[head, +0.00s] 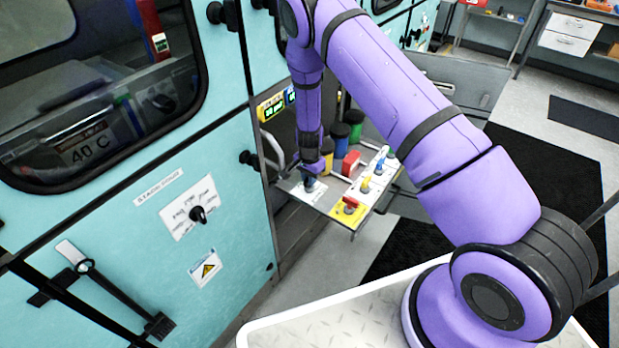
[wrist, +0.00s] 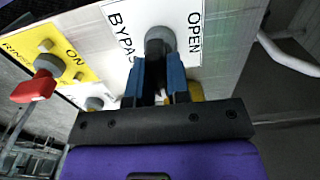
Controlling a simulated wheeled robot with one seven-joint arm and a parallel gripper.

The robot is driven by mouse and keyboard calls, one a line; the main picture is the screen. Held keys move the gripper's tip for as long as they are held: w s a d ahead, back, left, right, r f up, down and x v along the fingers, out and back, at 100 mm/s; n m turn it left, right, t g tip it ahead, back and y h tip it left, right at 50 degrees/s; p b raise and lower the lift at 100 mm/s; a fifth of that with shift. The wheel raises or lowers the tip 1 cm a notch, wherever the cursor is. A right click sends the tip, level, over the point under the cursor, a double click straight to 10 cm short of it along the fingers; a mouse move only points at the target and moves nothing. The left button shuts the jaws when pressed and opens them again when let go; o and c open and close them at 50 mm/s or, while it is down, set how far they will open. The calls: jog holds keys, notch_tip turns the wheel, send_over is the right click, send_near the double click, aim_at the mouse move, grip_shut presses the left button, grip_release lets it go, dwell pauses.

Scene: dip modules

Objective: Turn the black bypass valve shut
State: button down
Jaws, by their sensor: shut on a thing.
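The black bypass valve (wrist: 158,40) is on a white plate marked BYPASS and OPEN in the wrist view. Its round dark hub shows just beyond my fingertips. My gripper (wrist: 162,75) has blue fingers on both sides of the dark handle and is shut on it. The fingers hide much of the handle, so its exact angle is hard to tell. In the head view my gripper (head: 309,181) reaches down to the left end of the valve shelf, and it covers the bypass valve there.
A red-handled valve (wrist: 35,87) sits on a yellow plate marked ON, left of my gripper in the wrist view. A red block (head: 351,163) and several coloured canisters (head: 354,124) stand behind. A pale rail (wrist: 288,54) runs at the right. Teal cabinet doors (head: 130,225) flank the shelf.

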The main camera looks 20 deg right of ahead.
jog(key=c, duration=1.1)
grip_release()
jog(key=shift+r, duration=0.1)
notch_tip(320, 180, up, 11)
jog(key=shift+f, duration=0.2)
